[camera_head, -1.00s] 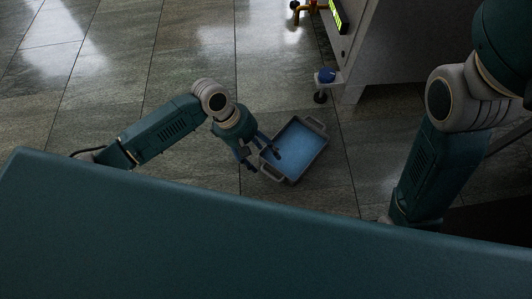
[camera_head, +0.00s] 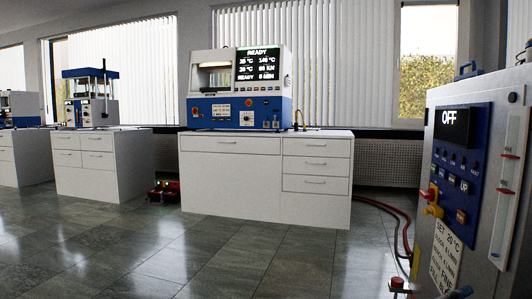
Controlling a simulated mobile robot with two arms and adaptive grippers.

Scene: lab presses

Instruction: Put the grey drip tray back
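The grey drip tray is not visible in the head view at this moment. Neither of my grippers is in view. The camera looks out across the room, so the tray's place and what the grippers hold cannot be seen.
A blue and white press (camera_head: 262,118) reading READY stands on a white drawer cabinet (camera_head: 230,172). A grey unit (camera_head: 475,120) reading OFF stands close at right. Red hoses (camera_head: 390,212) lie beside it. A red box (camera_head: 163,192) sits on the floor. The tiled floor (camera_head: 190,250) in front is clear.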

